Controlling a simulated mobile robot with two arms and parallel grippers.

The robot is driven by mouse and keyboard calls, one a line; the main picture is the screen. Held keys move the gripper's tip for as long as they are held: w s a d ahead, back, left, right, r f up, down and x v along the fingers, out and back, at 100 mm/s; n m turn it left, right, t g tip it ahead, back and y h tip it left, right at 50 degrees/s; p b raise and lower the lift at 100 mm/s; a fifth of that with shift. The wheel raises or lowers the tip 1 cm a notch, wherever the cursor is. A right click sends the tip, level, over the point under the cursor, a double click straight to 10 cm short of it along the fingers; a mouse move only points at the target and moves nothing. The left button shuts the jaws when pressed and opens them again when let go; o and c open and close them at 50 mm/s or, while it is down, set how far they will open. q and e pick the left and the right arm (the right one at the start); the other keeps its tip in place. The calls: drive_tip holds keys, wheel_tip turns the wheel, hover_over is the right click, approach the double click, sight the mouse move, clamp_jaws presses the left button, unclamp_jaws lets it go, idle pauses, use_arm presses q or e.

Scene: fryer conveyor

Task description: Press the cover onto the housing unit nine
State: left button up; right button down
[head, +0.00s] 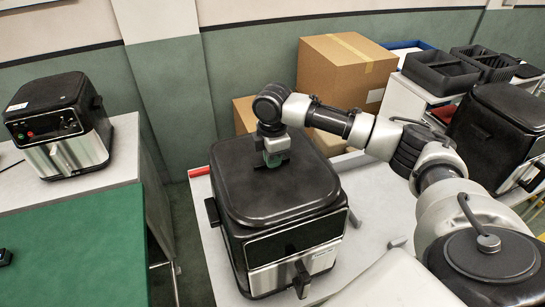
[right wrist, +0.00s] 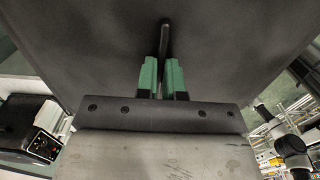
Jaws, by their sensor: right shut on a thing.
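The black cover (head: 300,190) is a rounded square lid on top of the housing unit (head: 262,252), a dark fryer body with a silver front and a handle. In the head view the cover looks roughly level and lined up with the housing; I cannot tell whether a gap is left. My right gripper (head: 273,160) is at the back part of the cover, pointing down. In the right wrist view its green fingers (right wrist: 162,80) are shut around a thin dark ridge on the cover (right wrist: 90,50). My left gripper is not in view.
Another fryer (head: 55,125) stands on the left table beside a green mat (head: 85,245). A third fryer (head: 500,130) is at the right. Cardboard boxes (head: 335,75) stand behind the housing, and black trays (head: 440,70) sit at the back right.

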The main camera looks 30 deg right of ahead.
drive_tip(key=shift+f, duration=0.15)
drive_tip(key=c, duration=0.8)
unclamp_jaws()
drive_tip(key=shift+c, duration=0.2)
drive_tip(key=shift+r, duration=3.5)
